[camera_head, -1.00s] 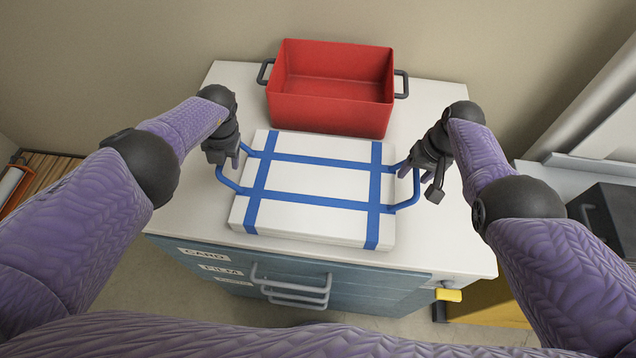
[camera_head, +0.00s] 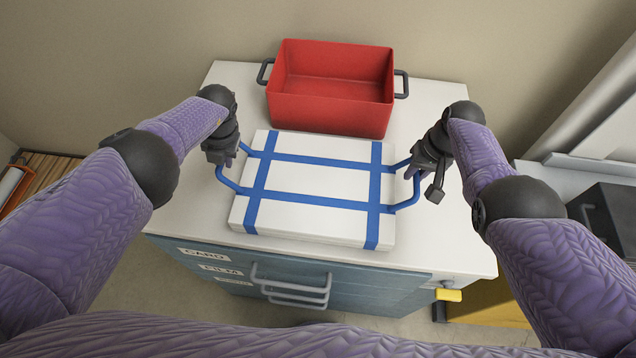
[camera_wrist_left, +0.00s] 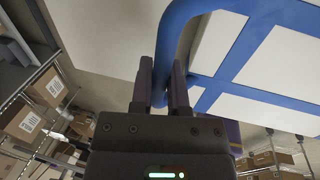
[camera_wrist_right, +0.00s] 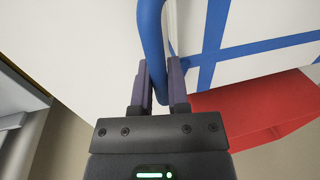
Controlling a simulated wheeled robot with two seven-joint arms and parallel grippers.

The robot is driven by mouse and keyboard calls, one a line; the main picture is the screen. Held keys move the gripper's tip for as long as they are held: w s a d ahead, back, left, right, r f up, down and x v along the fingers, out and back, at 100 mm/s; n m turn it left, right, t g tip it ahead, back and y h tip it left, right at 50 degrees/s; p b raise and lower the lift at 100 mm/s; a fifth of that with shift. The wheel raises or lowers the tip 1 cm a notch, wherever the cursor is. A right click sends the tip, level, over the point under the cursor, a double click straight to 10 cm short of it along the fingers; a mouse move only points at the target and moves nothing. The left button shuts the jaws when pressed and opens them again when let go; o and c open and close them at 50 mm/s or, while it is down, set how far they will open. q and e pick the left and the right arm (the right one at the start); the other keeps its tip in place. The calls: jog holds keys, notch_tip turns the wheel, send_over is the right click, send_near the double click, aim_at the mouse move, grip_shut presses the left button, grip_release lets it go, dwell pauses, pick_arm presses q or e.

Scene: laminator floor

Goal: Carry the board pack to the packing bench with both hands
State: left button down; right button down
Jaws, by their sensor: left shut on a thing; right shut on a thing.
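The board pack (camera_head: 315,182) is a flat white stack with crossed blue straps and a blue loop handle at each side. It lies flat on the white top of a drawer cabinet (camera_head: 440,235). My left gripper (camera_head: 226,162) is shut on the left blue handle (camera_head: 228,184), which passes between its fingers in the left wrist view (camera_wrist_left: 178,50). My right gripper (camera_head: 424,168) is shut on the right blue handle (camera_head: 408,204), also between the fingers in the right wrist view (camera_wrist_right: 152,45). I cannot make out a packing bench for certain.
A red bin (camera_head: 330,110) with dark side handles stands right behind the pack. The wall is behind it. A grey surface with a dark box (camera_head: 606,215) is at the right. Labelled drawers (camera_head: 290,280) face me. Shelves with cartons (camera_wrist_left: 45,88) show in the left wrist view.

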pick_arm(q)
jog(key=shift+r, duration=0.1)
pick_arm(e)
jog(key=shift+r, duration=0.1)
dwell(0.7)
